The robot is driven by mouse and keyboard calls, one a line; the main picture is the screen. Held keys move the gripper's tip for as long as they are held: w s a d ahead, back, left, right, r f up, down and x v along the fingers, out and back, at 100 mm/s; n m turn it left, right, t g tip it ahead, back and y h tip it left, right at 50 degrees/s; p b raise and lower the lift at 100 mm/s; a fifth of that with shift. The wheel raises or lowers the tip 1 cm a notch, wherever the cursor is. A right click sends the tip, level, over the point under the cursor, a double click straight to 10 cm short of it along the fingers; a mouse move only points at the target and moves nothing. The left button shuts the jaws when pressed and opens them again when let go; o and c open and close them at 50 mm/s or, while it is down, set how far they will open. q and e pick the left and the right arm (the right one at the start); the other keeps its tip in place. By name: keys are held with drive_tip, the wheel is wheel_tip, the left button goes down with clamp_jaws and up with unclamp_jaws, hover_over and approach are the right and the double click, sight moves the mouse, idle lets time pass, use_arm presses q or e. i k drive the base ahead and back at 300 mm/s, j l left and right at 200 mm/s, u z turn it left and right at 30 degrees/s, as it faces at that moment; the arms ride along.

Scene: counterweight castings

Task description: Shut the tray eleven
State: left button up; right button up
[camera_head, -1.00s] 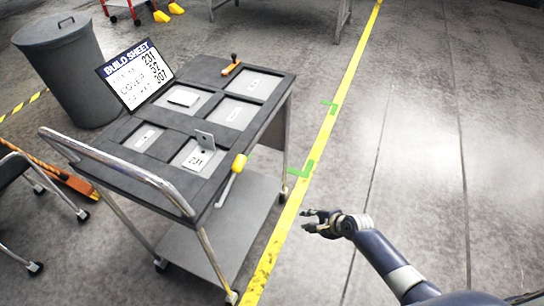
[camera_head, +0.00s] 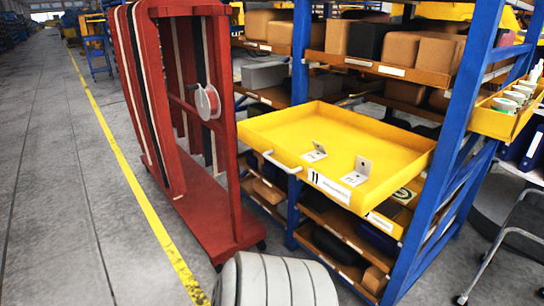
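Tray eleven (camera_head: 285,167) is a yellow tray with a white label marked 11 and a pale bar handle (camera_head: 281,163) on its front. It stands well out from the blue-framed shelf rack, open toward me. Two small metal brackets lie in it, a left one (camera_head: 315,151) and a right one (camera_head: 357,171), each with a printed tag. Neither of my grippers shows in the current head view, so nothing of mine is seen touching the tray or handle.
The blue rack (camera_head: 300,60) holds boxes on shelves above and below the tray. A red upright cart (camera_head: 237,150) with a wire spool (camera_head: 208,102) stands close to the tray's left. A metal-legged stand (camera_head: 505,232) is at right. Open floor (camera_head: 60,190) lies left, with a yellow line.

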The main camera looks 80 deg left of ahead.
sight(397, 155)
drive_tip(key=u, duration=0.45)
drive_tip(key=j+u, duration=0.15)
drive_tip(key=u, duration=0.7)
drive_tip(key=i+u, duration=0.1)
drive_tip(key=u, duration=0.75)
drive_tip(key=i+j, duration=0.05)
